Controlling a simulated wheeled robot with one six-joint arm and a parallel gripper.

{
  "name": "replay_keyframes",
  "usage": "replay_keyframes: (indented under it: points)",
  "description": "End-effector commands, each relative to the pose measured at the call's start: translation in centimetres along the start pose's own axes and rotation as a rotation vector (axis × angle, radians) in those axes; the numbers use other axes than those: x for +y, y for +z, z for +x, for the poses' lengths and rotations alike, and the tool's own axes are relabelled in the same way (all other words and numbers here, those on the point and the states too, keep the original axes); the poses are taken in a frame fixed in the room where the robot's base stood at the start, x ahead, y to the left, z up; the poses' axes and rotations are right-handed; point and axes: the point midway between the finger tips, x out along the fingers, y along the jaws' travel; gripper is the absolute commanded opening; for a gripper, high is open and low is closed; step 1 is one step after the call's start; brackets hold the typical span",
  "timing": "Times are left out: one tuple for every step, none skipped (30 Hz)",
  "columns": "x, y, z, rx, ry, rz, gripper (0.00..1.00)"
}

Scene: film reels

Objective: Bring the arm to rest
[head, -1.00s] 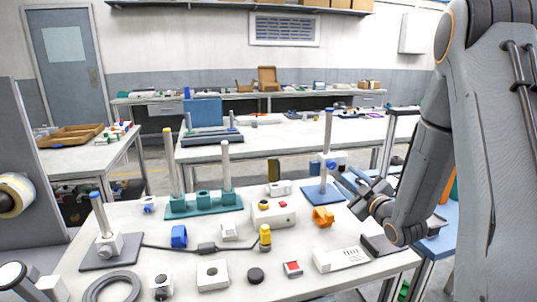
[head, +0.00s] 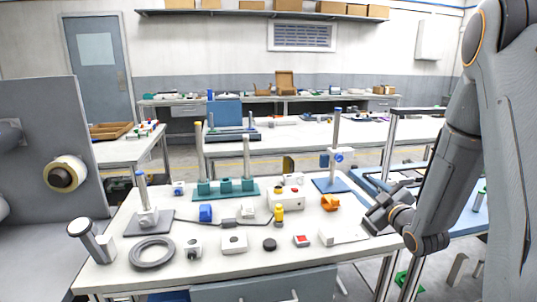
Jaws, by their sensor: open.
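My gripper (head: 376,212) is open and empty above the right end of the white worktable (head: 215,272). Its dark fingers point left, near a white slotted block (head: 342,236). To its left and beyond, apart from it, a grey post (head: 335,146) stands upright on a blue base plate (head: 328,185). A white and blue piece (head: 337,157) sits around the post. My arm comes down from the upper right and hides part of the table behind it.
A teal base with posts (head: 226,189), an orange holder (head: 329,202), a yellow-topped piece (head: 278,213) and a grey ring (head: 152,253) stand on the table. A panel with a roll (head: 66,174) is at the left. Another table (head: 290,133) stands behind.

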Motion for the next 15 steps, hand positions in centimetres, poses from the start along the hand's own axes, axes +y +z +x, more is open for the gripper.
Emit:
replay_keyframes:
  points:
    - [-0.3, -0.1, 0.1, -0.015, -0.01, 0.006, 0.45]
    - [-0.5, -0.1, 0.1, -0.027, -0.016, 0.011, 0.45]
    - [-0.6, 0.0, 0.1, -0.041, -0.021, 0.016, 0.45]
    - [-0.7, 0.1, 0.0, -0.056, -0.027, 0.021, 0.45]
    - [-0.8, 0.1, 0.0, -0.069, -0.032, 0.026, 0.45]
    - [-1.0, 0.2, 0.0, -0.087, -0.04, 0.034, 0.45]
    - [-1.2, 0.3, -0.1, -0.103, -0.047, 0.04, 0.45]
    - [-1.4, 0.3, -0.1, -0.119, -0.053, 0.047, 0.45]
    - [-1.6, 0.4, -0.2, -0.144, -0.062, 0.056, 0.45]
    - [-1.8, 0.5, -0.3, -0.163, -0.069, 0.064, 0.45]
    - [-2.0, 0.6, -0.5, -0.184, -0.077, 0.073, 0.45]
    - [-2.3, 0.8, -0.7, -0.213, -0.087, 0.085, 0.45]
    - [-2.5, 0.9, -0.9, -0.237, -0.095, 0.095, 0.45]
    - [-2.8, 0.9, -1.1, -0.261, -0.104, 0.106, 0.45]
    - [-3.1, 1.0, -1.4, -0.295, -0.114, 0.121, 0.45]
